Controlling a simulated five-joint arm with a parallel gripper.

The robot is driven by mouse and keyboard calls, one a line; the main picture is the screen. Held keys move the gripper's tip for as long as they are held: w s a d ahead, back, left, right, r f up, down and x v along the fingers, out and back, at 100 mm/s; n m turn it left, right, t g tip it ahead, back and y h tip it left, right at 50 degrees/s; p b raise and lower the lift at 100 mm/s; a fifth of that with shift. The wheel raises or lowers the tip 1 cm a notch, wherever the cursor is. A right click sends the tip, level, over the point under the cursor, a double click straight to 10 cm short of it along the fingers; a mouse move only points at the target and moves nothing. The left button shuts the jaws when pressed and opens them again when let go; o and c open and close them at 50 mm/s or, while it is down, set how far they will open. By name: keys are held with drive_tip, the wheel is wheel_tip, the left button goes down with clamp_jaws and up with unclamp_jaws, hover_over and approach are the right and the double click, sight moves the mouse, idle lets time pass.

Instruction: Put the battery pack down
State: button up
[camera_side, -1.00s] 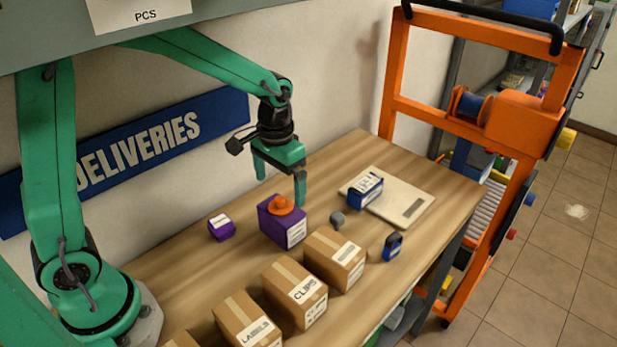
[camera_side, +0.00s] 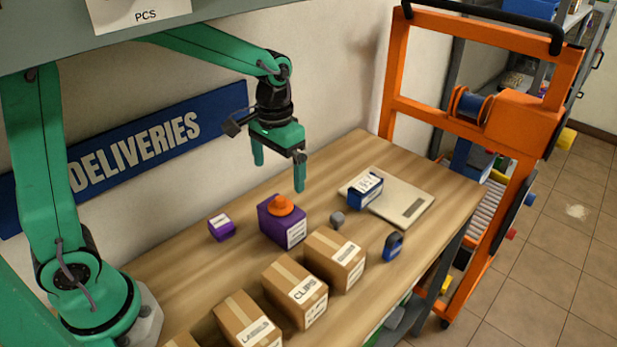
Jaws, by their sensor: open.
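A purple box (camera_side: 281,226) with a white label stands upright on the wooden bench. A round orange piece (camera_side: 281,205) sits on its top. This box looks most like the battery pack, but its label is too small to read. My gripper (camera_side: 279,177) is open and empty, its fingers pointing down above the box and apart from it. A smaller purple block (camera_side: 221,228) with a white top stands to its left. A blue and white box (camera_side: 366,188) rests on a pale flat plate (camera_side: 408,206) at the right.
Several cardboard boxes, such as the one marked CLIPS (camera_side: 295,291), line the bench's front. A small grey piece (camera_side: 337,219) and a blue and black item (camera_side: 393,246) lie near the plate. An orange frame (camera_side: 397,75) stands beyond the bench. Bench around the small purple block is clear.

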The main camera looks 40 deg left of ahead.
drive_tip(key=s+a+r+t, duration=0.2)
drive_tip(key=s+r, duration=0.2)
drive_tip(key=s, duration=0.4)
drive_tip(key=s+a+r+t, duration=0.1)
drive_tip(key=s+r+t, duration=0.2)
drive_tip(key=s, duration=0.5)
drive_tip(key=shift+s+a+r+t, duration=0.3)
drive_tip(key=shift+a+r, duration=0.05)
drive_tip(key=shift+r, duration=0.15)
